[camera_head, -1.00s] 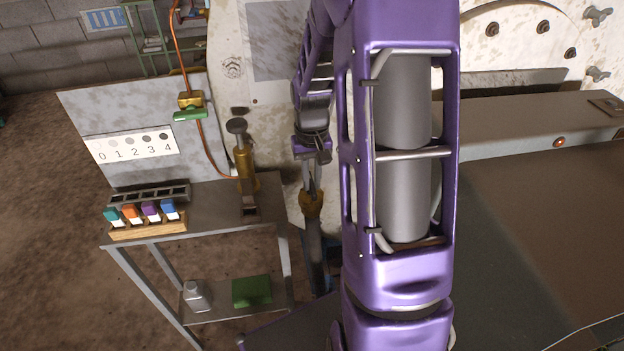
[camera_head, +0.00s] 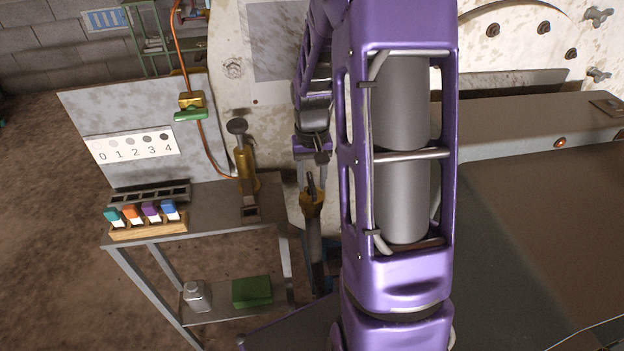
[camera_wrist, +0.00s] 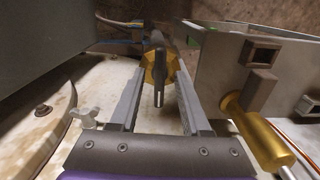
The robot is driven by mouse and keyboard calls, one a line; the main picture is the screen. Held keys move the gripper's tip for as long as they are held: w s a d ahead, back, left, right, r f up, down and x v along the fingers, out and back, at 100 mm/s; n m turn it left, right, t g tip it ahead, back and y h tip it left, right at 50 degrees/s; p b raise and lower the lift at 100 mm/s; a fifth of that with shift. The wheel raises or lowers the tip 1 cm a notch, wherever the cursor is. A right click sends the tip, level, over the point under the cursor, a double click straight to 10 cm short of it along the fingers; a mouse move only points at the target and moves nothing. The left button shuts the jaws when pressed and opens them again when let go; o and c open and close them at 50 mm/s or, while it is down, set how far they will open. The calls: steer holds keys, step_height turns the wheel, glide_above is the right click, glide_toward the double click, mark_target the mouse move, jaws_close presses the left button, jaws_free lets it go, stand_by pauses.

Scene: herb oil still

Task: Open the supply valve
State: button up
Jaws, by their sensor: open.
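A brass valve (camera_head: 312,199) sits on a grey upright pipe beside the steel table, with a dark narrow lever on its top. In the wrist view the brass valve body (camera_wrist: 152,68) and its grey slotted lever (camera_wrist: 158,96) lie between my fingers. My gripper (camera_head: 316,168) is open just above and behind the valve. In the wrist view my gripper (camera_wrist: 160,80) has one finger on each side of the lever, with gaps showing on both sides. My arm partly blocks the head view. A second valve with a green handle (camera_head: 190,114) hangs on the orange line.
A large metal housing (camera_head: 540,220) fills the right.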

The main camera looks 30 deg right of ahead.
mark_target(313, 184)
step_height(313, 184, up, 17)
steer(key=p, duration=0.2)
steer(key=shift+r, duration=0.2)
stand_by(0.6)
steer(key=shift+d+f, duration=0.1)
